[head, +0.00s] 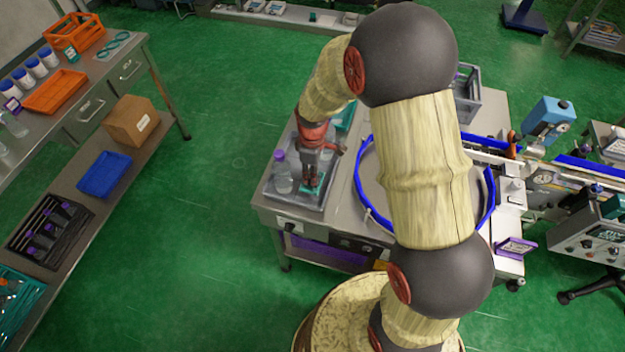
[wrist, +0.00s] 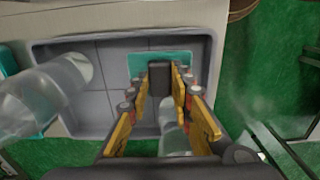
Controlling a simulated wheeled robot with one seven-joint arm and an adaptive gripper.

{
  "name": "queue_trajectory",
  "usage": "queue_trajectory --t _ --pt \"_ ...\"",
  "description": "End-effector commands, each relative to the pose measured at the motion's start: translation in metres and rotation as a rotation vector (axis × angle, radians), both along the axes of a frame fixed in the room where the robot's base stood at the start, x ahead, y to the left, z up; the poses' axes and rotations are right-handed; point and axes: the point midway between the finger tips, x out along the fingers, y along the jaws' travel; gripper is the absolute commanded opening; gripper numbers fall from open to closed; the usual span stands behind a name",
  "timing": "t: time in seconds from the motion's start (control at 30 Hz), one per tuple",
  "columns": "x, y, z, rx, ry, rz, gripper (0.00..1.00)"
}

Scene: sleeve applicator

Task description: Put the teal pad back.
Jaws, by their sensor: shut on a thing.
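The teal pad (head: 309,188) is a small flat plate with a dark upright block on it, at the front right of a grey tray (head: 271,192). In the wrist view the pad (wrist: 139,62) shows beyond my fingers, near the tray's edge. My gripper (head: 312,180) points down over the tray. In the wrist view my gripper (wrist: 163,85) is shut on the dark block of the pad. The fingers hide part of the pad. I cannot tell whether its underside touches the tray floor.
A clear bottle with a purple cap (head: 281,172) stands in the tray left of my gripper. In the wrist view a clear bottle (wrist: 45,95) is at the left. A round table with a blue rail (head: 362,190) lies right of the tray. Another teal thing (head: 346,117) is behind.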

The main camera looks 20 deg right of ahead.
Motion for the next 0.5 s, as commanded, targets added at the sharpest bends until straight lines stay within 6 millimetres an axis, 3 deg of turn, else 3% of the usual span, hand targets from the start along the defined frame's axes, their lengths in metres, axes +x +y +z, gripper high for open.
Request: queue_trajectory --t 0.2,0.5 --pt "0.000 0.000 -0.031 0.000 0.004 0.000 0.00" --pt "0.000 0.000 -0.032 0.000 0.001 0.000 0.00"
